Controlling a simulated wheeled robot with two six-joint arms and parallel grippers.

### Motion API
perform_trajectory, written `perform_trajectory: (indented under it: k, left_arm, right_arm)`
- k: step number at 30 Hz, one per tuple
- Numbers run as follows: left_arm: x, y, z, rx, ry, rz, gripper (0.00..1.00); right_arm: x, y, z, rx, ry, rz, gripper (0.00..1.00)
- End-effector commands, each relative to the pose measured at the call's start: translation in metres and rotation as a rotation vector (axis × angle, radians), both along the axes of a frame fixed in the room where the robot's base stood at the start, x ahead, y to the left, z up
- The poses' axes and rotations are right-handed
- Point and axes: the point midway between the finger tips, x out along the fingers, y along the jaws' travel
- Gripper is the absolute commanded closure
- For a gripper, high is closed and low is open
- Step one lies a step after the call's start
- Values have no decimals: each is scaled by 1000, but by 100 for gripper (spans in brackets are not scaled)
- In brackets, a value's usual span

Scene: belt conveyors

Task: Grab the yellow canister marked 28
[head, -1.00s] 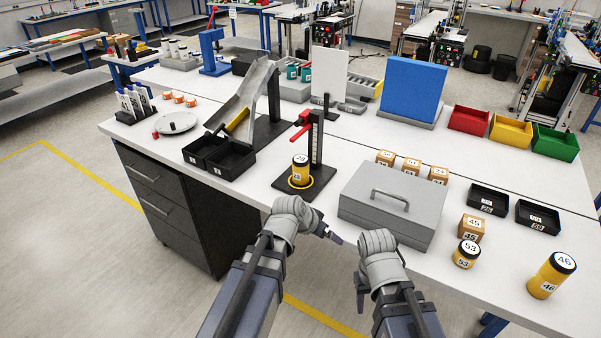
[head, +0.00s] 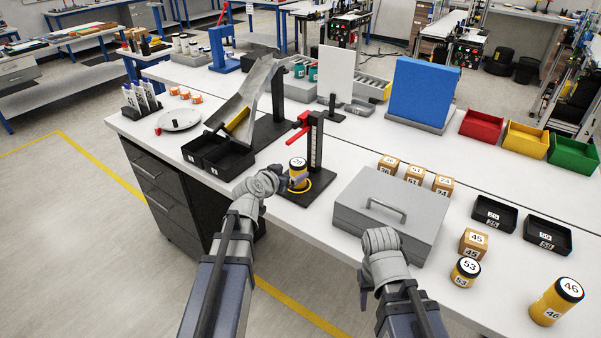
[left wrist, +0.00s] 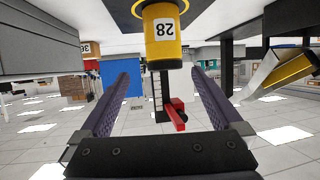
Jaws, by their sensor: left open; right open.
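The yellow canister marked 28 (head: 298,172) has a black band and a white top label. It stands upright on the black base (head: 290,196) of a stand with a red clamp handle, at a yellow ring. My left gripper (head: 284,184) is open beside it at its lower front left. In the left wrist view, which appears upside down, the canister (left wrist: 163,35) is centred at the top, beyond the tips of the open fingers (left wrist: 160,80), and not held. My right gripper (head: 363,289) is open and empty at the table's front edge, partly hidden by its wrist.
A grey box with a handle (head: 390,218) stands right of the stand. Black bins (head: 219,160) and a chute (head: 247,97) stand to its left. Other yellow canisters, 53 (head: 465,273) and 46 (head: 557,302), stand at the right. The red clamp handle (head: 300,126) rises behind canister 28.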

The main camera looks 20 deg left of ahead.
Motion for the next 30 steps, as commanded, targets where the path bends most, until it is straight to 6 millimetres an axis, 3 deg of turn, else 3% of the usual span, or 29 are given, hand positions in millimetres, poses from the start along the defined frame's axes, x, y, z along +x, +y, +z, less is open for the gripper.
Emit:
perform_trajectory:
  k: [10, 17, 27, 30]
  left_arm:
    - [24, -4, -11, 1, 0, -1, 0]
    - [29, -4, -12, 0, 1, -1, 0]
    - [71, -7, -28, 1, 2, -2, 0]
    - [74, -8, -29, 1, 2, -2, 0]
  right_arm:
    - [0, 0, -11, 0, 0, 0, 50]
    - [0, 0, -12, 0, 0, 0, 50]
    - [0, 0, -28, 0, 0, 0, 50]
    - [0, 0, -28, 0, 0, 0, 50]
